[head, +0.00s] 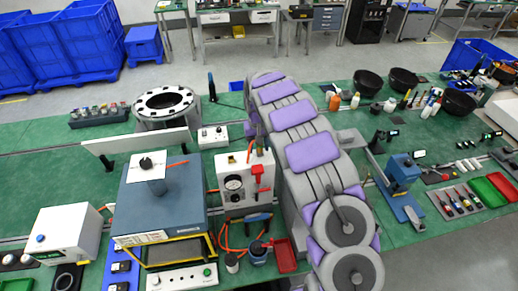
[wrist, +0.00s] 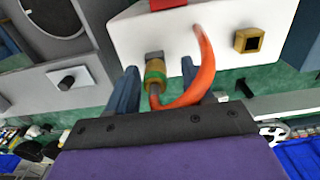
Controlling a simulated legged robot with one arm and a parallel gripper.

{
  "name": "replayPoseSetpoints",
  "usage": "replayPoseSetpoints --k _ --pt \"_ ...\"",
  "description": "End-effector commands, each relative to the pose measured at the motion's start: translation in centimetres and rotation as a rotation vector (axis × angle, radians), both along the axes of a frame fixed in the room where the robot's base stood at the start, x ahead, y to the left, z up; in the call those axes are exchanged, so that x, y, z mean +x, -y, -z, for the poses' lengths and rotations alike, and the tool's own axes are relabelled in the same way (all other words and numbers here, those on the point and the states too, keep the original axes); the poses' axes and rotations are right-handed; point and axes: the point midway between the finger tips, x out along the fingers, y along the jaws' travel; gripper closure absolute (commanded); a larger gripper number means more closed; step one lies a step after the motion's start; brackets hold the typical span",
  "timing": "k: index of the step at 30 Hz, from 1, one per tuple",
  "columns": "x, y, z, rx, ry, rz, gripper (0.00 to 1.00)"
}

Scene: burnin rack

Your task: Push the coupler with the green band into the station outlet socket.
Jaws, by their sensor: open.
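In the wrist view, the brass coupler with the green band (wrist: 155,76) is at the white face of the station (wrist: 215,20), with an orange hose (wrist: 206,70) curving from its near end. A grey metal piece (wrist: 154,57) lies between coupler and face; I cannot tell how deep anything is seated. A square brass socket (wrist: 249,40) with a dark opening is to the right on the same face. My gripper (wrist: 159,66) is open, a finger on each side of the coupler, with gaps visible. In the head view, the station (head: 234,203) stands left of my arm, which hides the gripper's fingers.
In the head view, a blue-grey machine (head: 160,205) stands left of the station and a small white box (head: 212,137) behind it. A red tray (head: 284,255) lies in front, close to my arm. Green bench top (head: 60,180) is free at the left.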

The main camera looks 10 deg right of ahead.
Motion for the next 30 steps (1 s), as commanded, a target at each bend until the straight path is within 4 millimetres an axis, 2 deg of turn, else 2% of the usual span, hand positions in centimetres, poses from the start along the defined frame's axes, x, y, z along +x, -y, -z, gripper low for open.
replayPoseSetpoints --k 30 --pt "0.01 0.86 0.01 0.002 0.000 0.001 0.49"
